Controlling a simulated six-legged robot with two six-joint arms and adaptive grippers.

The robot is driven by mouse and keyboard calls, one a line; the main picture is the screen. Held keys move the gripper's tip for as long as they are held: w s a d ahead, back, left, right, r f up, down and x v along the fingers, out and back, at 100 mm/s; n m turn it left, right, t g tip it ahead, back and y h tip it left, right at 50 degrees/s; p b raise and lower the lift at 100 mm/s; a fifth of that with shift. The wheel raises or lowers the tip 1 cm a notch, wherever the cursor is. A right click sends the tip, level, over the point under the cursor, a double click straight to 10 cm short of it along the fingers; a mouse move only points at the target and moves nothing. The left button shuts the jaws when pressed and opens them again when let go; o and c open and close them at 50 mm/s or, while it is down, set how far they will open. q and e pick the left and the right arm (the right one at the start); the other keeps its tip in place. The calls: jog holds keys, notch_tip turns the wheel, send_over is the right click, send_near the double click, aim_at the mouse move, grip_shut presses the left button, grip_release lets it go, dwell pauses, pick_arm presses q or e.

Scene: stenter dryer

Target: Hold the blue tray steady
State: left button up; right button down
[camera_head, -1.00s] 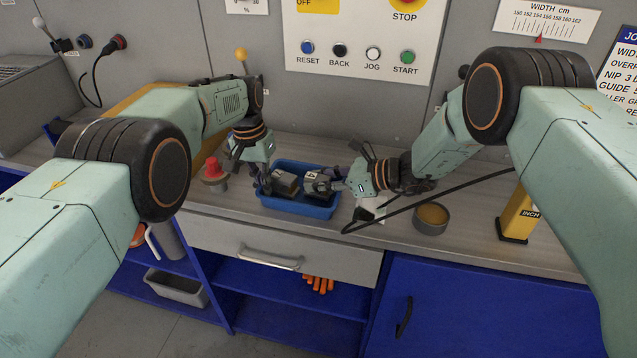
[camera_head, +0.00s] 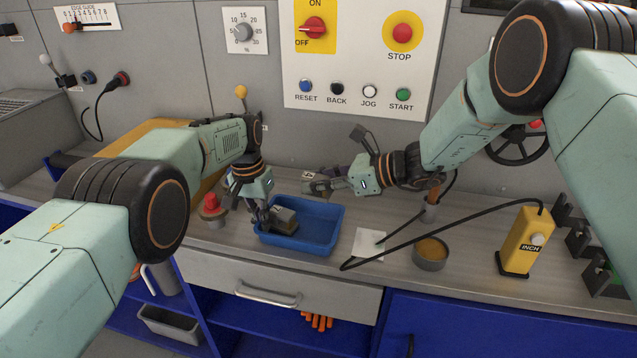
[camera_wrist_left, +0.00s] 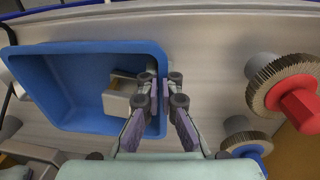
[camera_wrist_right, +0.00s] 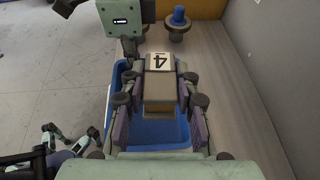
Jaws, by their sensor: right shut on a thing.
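The blue tray (camera_head: 322,236) stands on the bench near its front edge. My left gripper (camera_head: 262,217) is at its left wall. In the left wrist view my left gripper (camera_wrist_left: 161,92) straddles the tray wall (camera_wrist_left: 90,122), one finger inside and one outside, closed on it. A grey-brown block (camera_head: 285,219) lies in the tray beside those fingers. My right gripper (camera_head: 318,186) is shut on another block (camera_wrist_right: 160,92), raised above and behind the tray. This block has a white label marked 4 (camera_wrist_right: 160,63).
A brush wheel with a red hub (camera_head: 211,206) stands left of the tray; a blue-hubbed one (camera_wrist_left: 245,140) is nearby. To the right are a white card (camera_head: 369,244), a round tin (camera_head: 430,254), a black cable and a yellow INCH pendant (camera_head: 524,240). The control panel (camera_head: 360,60) rises behind.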

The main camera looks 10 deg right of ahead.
pick_arm(q)
jog(key=o, duration=0.6)
